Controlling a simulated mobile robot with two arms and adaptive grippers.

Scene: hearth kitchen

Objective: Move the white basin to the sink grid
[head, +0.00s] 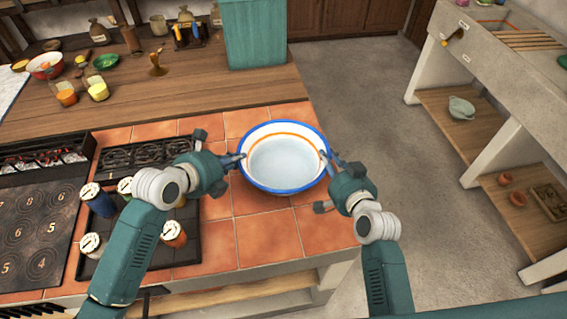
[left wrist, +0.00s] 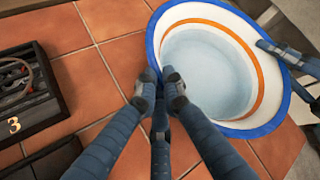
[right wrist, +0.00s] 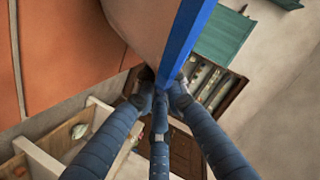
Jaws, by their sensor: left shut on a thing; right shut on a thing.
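The white basin (head: 284,160) has a blue rim and an orange stripe inside. It is upright at the right end of the tiled counter, between my two grippers; I cannot tell whether it touches the tiles. My left gripper (head: 240,159) is shut on its left rim, and this rim also shows in the left wrist view (left wrist: 152,45). My right gripper (head: 326,157) is shut on its right rim, seen close up in the right wrist view (right wrist: 188,35). A slatted grid (head: 530,40) lies on the stone sink counter at the upper right, apart from the basin.
A black tray (head: 140,262) with several lidded jars and a stove (head: 40,225) are left of the basin. A teal box (head: 254,35) stands on the wooden counter behind. Clear floor (head: 390,100) separates the tiled counter from the stone sink unit (head: 480,75).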

